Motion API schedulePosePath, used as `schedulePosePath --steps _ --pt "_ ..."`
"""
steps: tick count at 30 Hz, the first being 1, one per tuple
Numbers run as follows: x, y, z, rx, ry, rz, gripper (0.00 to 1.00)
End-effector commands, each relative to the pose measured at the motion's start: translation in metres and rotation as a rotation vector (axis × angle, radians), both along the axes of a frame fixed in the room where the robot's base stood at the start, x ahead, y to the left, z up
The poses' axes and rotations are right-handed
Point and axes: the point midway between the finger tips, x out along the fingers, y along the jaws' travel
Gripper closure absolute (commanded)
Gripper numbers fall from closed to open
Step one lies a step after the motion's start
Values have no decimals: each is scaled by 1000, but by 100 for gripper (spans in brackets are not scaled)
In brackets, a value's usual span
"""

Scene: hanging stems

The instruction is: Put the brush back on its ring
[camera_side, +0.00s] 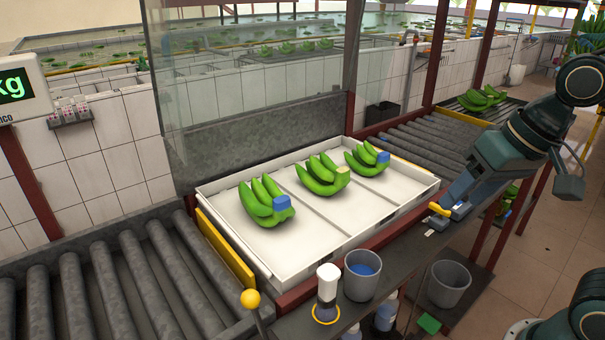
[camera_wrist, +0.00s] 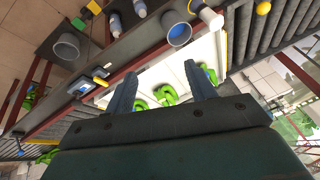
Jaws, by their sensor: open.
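The brush (camera_side: 327,284), with a white upper part and a dark lower part, stands upright on the dark shelf near the front. The yellow ring (camera_side: 325,314) lies around its foot. In the wrist view the white end of the brush (camera_wrist: 212,19) is at the top right, with the ring (camera_wrist: 191,6) beside it. My gripper (camera_side: 455,197) is at the right, over the far part of the shelf and well away from the brush. In the wrist view my gripper (camera_wrist: 163,92) shows two spread fingers with nothing held between them.
A grey cup (camera_side: 362,276) with blue inside stands right of the brush. A yellow-handled tool (camera_side: 440,209) lies near my gripper. A white tray (camera_side: 222,187) holds banana bunches beyond the shelf. A yellow ball-topped lever (camera_side: 251,299) stands left. A grey bucket (camera_side: 447,284) and bottles (camera_side: 386,314) sit lower.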

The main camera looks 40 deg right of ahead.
Motion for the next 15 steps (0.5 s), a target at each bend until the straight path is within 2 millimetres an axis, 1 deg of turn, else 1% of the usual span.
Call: schedulePosePath --steps 1,6,10,15 --pt "-8 -4 2 -32 -24 41 45" --pt "-28 -17 3 -137 -70 170 45" --pt "-37 -22 3 -186 -87 229 45" --pt "-40 -24 2 -209 -93 256 45"
